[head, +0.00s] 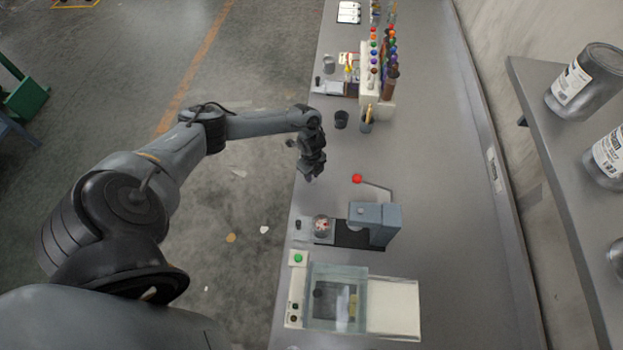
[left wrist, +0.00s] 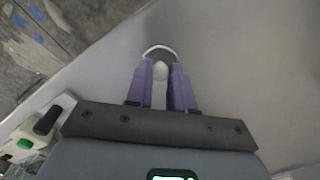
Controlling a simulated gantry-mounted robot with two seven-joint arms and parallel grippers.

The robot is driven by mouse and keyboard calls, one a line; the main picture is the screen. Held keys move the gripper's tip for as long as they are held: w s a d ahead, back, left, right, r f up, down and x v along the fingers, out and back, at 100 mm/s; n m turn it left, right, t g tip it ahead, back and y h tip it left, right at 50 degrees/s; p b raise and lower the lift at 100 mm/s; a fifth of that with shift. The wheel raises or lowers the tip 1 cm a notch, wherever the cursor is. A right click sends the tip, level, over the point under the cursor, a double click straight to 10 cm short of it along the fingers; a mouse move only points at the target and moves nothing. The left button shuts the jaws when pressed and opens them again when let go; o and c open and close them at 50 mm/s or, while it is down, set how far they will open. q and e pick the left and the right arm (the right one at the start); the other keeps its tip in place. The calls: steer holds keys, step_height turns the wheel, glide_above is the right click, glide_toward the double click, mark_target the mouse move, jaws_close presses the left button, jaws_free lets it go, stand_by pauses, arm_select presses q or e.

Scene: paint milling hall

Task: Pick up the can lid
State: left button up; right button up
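The can lid (left wrist: 159,49) shows in the left wrist view as a dark disc with a bright curved rim and a pale round knob in its middle. My left gripper (left wrist: 161,68) has its two purple fingers on either side of the knob, closed against it. The fingers hide part of the disc. In the head view my left gripper (head: 309,174) points down over the left edge of the bench, and the lid cannot be made out under it. Whether the lid touches the bench is unclear. My right gripper is not in view.
The long grey bench (head: 440,200) is largely clear on its right side. A grey machine (head: 375,222) with a red-knobbed lever and a can (head: 322,226) stands nearer. A black cup (head: 341,119) stands beyond the gripper. A shelf with metal cans (head: 585,80) is at right.

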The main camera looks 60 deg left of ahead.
arm_select(q)
jaws_close()
